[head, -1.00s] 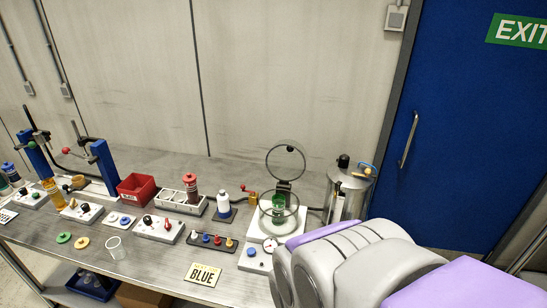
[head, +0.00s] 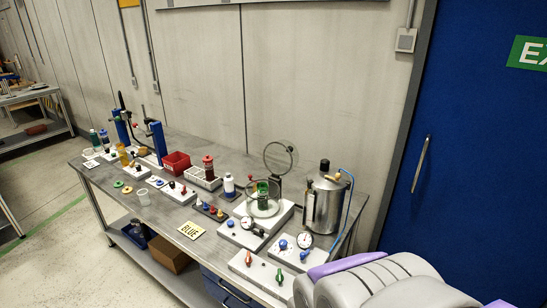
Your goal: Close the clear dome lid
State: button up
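The clear dome lid (head: 280,157) stands raised and open, tilted up on its hinge at the back of the clear round chamber (head: 263,207). A green cup-like item (head: 263,191) sits inside the chamber. The chamber rests on a white base (head: 245,235) with a gauge on its front. My arm's grey and purple links fill the lower right of the head view. My gripper is not in view.
A steel tank (head: 328,205) with a blue hose stands right of the chamber. A white panel (head: 262,277) with red and green handles is in front. A blue door is at right.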

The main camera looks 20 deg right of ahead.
aim_at(289, 149)
jog(key=l+u, duration=0.4)
jog(key=l, duration=0.65)
jog(key=l+u, duration=0.4)
jog(key=l, duration=0.65)
